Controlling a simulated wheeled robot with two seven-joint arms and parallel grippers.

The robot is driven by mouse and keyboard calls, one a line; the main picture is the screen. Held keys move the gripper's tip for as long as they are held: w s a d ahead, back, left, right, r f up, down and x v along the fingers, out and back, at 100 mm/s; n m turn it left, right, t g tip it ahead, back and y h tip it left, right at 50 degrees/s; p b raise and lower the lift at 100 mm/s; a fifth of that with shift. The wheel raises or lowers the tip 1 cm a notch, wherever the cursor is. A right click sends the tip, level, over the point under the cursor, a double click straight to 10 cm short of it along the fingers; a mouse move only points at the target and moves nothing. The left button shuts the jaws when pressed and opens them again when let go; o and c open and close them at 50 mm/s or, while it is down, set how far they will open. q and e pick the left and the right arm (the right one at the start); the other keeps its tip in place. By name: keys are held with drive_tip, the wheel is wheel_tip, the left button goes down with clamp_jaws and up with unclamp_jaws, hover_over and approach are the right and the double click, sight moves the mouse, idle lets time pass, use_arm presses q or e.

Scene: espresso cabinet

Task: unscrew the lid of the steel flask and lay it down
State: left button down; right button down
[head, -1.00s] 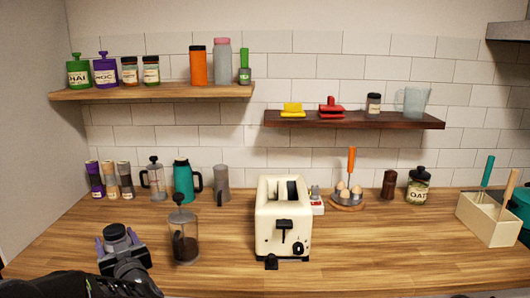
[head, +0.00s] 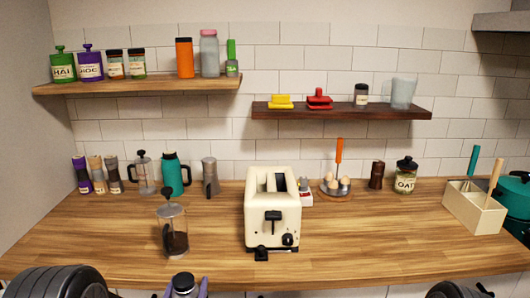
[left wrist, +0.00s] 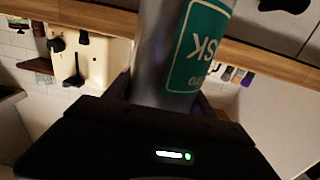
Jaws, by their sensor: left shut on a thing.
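The steel flask shows in the left wrist view (left wrist: 152,55) as a grey metal body with a green label. Its dark lid (head: 183,281) shows from above at the bottom of the head view and sits on top of the flask. My left gripper (head: 187,289) is shut around the flask's body, one finger on each side. It holds the flask in front of the counter's near edge. The flask's lower part is hidden in the head view. My right gripper is out of view; only a dark part of my right arm shows at the bottom right.
The wooden counter (head: 360,235) has free room at front right and front left. A French press (head: 172,228) stands near the flask, with a cream toaster (head: 272,215) to its right. A cream box (head: 475,208) stands at the right. Shelves hang behind.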

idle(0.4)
use_arm(q)
drive_tip(key=shift+s+d+f+m+h, duration=0.3)
drive_tip(key=shift+s+d+f+h, duration=0.1)
drive_tip(key=shift+d+h, duration=0.1)
drive_tip(key=s+d+f+m+g+h, duration=0.2)
drive_tip(key=s+d+f+m+h, duration=0.1)
drive_tip(key=s+d+h, duration=0.2)
drive_tip(key=s+d+f+m+g+h, duration=0.2)
drive_tip(key=s+d+m+h, duration=0.2)
drive_tip(key=d, duration=0.5)
drive_tip(key=shift+s+d+f+h, duration=0.2)
drive_tip(key=shift+s+f+h, duration=0.2)
drive_tip(key=shift+h, duration=0.4)
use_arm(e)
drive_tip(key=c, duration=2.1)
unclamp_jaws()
